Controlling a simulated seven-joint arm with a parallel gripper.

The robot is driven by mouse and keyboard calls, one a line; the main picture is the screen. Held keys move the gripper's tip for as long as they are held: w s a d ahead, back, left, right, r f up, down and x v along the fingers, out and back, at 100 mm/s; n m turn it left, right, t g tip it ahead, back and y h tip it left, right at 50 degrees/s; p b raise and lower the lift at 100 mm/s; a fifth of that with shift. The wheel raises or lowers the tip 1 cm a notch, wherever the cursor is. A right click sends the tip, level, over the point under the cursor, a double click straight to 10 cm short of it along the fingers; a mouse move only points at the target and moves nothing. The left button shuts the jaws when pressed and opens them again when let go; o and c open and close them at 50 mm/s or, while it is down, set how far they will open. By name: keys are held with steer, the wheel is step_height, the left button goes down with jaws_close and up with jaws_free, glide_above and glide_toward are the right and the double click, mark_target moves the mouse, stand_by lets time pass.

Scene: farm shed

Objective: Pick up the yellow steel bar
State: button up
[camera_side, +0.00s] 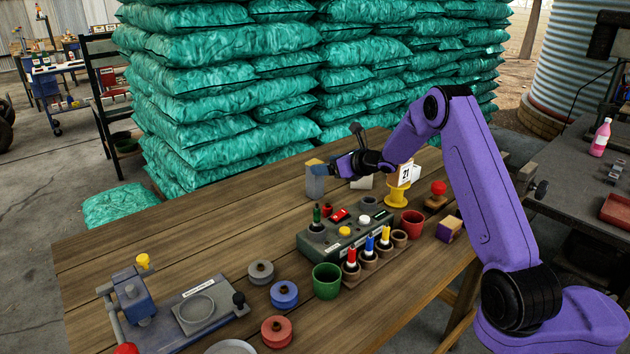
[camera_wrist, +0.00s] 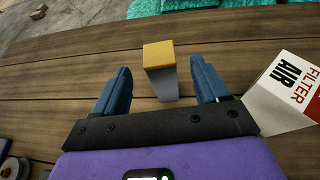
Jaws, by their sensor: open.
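The yellow steel bar (camera_wrist: 158,53) stands upright on the wooden table, with a yellow top and grey sides. It also shows in the side view (camera_side: 315,184), near the table's back edge. My gripper (camera_wrist: 161,70) is open and empty. In the wrist view its two blue fingers point toward the bar, one at the left and one at the right, with a gap on each side. The bar's lower part shows between them. In the side view my gripper (camera_side: 324,170) is at the bar's upper right, and its fingers overlap the bar there. I cannot tell whether they touch.
A white and red air filter box (camera_wrist: 290,90) stands close to the right finger. A yellow spool (camera_side: 397,197), a grey control box (camera_side: 325,247) and several cups and pots stand farther forward. Stacked green bags (camera_side: 220,90) rise behind the table.

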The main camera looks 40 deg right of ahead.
mark_target(315, 180)
steer(key=shift+x, duration=2.85)
steer(key=shift+f, duration=0.15)
steer(key=c, duration=1.2)
